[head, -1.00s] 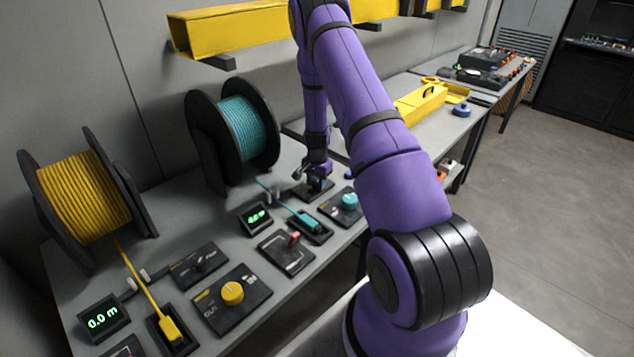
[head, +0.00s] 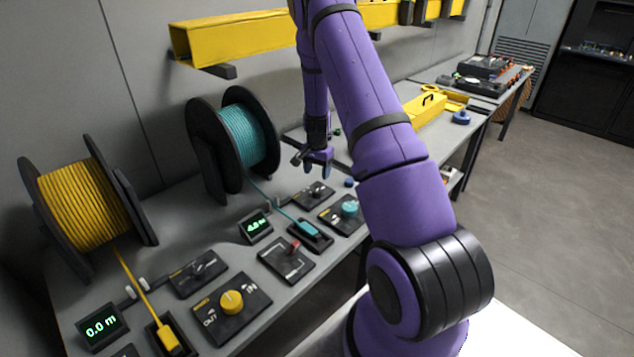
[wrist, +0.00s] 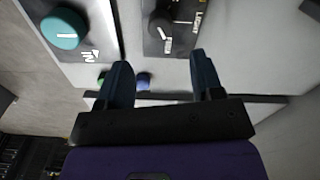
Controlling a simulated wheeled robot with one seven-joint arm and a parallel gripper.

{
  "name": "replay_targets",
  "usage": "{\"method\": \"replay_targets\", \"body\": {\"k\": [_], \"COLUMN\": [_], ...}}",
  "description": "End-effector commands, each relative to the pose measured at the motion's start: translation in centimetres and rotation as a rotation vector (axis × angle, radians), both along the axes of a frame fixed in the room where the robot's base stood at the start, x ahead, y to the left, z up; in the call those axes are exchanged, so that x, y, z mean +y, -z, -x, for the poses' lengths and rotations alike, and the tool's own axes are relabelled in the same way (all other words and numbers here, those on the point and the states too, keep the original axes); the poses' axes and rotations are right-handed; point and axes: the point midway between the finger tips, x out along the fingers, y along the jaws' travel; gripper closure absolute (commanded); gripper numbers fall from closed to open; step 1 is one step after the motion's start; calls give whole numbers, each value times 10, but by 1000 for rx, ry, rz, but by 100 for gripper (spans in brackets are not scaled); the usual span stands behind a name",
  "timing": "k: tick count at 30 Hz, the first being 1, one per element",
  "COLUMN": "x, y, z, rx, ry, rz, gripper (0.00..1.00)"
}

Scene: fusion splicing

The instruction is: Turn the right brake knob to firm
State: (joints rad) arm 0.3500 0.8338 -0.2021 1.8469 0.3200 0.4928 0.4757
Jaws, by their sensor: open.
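The right brake knob (head: 315,189) is a small black knob on a dark panel behind the teal knob in the head view. In the wrist view the black knob (wrist: 160,24) sits on its panel, with "LIGHT" printed to its right and another, hard-to-read label below it. Its exact setting is hard to tell. My gripper (head: 318,170) hangs above the panel, apart from the knob. In the wrist view its two dark fingers (wrist: 161,70) are spread with nothing between them.
The teal knob (head: 349,208) stands on a neighbouring panel, close by. The teal spool (head: 240,135) is to the left, with its cable running to a small block (head: 309,229). A red-topped switch (head: 294,246) is nearer the front. The yellow spool (head: 85,205) stands far left.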

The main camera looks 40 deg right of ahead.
Motion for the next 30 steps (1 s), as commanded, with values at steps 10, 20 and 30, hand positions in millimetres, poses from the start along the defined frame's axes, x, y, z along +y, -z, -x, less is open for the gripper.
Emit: {"method": "replay_targets", "body": {"k": [10,20,30], "x": [0,0,8], "y": [-25,-25,-43], "z": [0,0,-2], "rx": [0,0,-15], "ry": [-1,-1,-25], "rz": [0,0,-1], "gripper": [39,39,39]}}
